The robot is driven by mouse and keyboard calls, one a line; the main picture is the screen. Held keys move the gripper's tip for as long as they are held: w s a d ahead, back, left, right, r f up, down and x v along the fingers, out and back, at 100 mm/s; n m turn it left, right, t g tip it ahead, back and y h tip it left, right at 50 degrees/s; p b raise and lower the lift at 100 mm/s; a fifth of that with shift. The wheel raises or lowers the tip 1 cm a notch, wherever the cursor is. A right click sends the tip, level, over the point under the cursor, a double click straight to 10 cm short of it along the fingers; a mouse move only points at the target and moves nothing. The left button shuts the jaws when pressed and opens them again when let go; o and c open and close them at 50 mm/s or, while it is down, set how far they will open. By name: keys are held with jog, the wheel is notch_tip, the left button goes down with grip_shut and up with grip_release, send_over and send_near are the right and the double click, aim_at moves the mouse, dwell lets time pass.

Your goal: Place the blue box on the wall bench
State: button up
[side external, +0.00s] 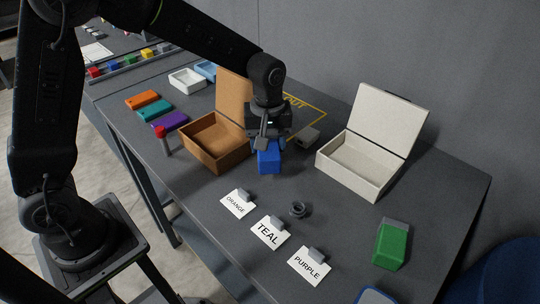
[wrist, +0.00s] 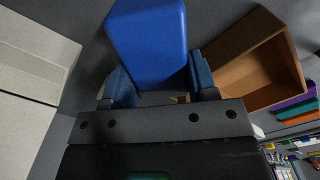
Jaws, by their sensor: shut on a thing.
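The blue box (side external: 269,159) is between the fingers of my gripper (side external: 267,142), which is shut on it and points down. In the wrist view the blue box (wrist: 148,42) fills the top middle, with a finger of my gripper (wrist: 158,88) on each side.
An open brown box (side external: 214,150) is close on the left, and an open white box (side external: 360,165) stands to the right. Label cards (side external: 270,232), a small dark ring (side external: 298,209) and a green box (side external: 391,244) lie nearer. Orange, teal and purple boxes (side external: 155,111) lie at left.

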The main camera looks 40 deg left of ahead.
aim_at(270, 156)
jog(key=shift+w+d+f, duration=0.1)
jog(key=shift+d+f, duration=0.2)
jog(key=shift+f, duration=1.65)
jog(key=shift+f, duration=0.25)
jog(key=o, duration=1)
jog(key=r, duration=0.9)
jog(key=s+r, duration=0.1)
jog(key=r, duration=0.4)
jog(key=shift+s+a, duration=0.1)
